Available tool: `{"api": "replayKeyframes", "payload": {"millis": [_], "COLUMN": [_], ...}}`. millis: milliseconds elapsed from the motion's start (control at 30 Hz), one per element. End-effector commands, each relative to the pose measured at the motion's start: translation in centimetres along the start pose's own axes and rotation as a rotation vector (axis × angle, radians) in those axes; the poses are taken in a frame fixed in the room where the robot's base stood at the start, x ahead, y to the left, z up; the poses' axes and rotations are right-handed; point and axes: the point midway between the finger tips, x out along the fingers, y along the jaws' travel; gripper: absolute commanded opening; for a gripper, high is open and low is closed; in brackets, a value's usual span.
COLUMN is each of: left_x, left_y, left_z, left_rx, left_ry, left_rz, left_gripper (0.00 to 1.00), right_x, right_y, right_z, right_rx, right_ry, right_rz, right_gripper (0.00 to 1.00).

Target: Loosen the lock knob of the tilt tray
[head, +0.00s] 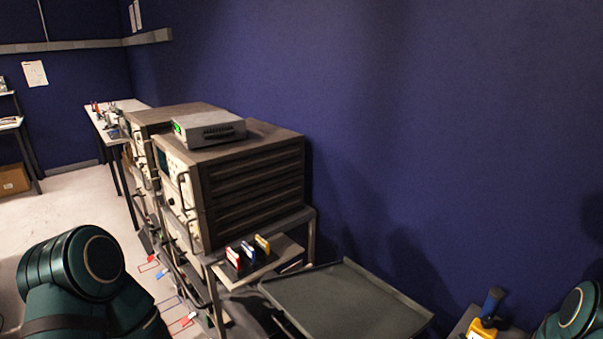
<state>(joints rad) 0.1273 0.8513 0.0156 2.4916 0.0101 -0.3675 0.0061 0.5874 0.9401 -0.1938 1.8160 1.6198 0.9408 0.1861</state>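A dark grey tray (345,298) with a raised rim, which looks like the tilt tray, is at the bottom centre of the head view. It stands to the right of the equipment rack, close to the blue wall. I cannot make out a lock knob; the tray's underside and front lower part are hidden or cut off by the frame's bottom edge. Parts of my arms show at the bottom left and bottom right corners, but neither gripper is in view.
A rack (308,235) holds large instruments (255,185), with a small box with a green display (209,129) on top. A side shelf carries red, blue and yellow items (248,251). Floor (75,195) is open at left.

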Motion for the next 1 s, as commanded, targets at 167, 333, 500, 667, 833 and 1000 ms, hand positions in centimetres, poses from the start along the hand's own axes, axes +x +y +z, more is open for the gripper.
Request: {"api": "replayKeyframes", "payload": {"millis": [167,333,500,667,833,1000], "left_x": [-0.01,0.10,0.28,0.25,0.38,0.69], "left_y": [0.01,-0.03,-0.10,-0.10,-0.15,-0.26], "left_z": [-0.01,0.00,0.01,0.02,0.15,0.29], "left_rx": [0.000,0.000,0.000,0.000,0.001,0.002], "left_ry": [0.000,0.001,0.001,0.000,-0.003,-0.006], "left_rz": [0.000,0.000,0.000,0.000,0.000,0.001], "left_gripper": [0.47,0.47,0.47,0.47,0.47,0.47], "right_x": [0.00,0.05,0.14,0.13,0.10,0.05], "right_y": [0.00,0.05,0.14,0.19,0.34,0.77], "right_z": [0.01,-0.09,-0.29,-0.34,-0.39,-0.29], "right_rx": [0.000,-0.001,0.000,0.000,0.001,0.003], "right_ry": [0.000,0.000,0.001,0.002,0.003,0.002], "right_rz": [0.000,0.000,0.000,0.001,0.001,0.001], "right_gripper": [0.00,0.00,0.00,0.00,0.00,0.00]}}
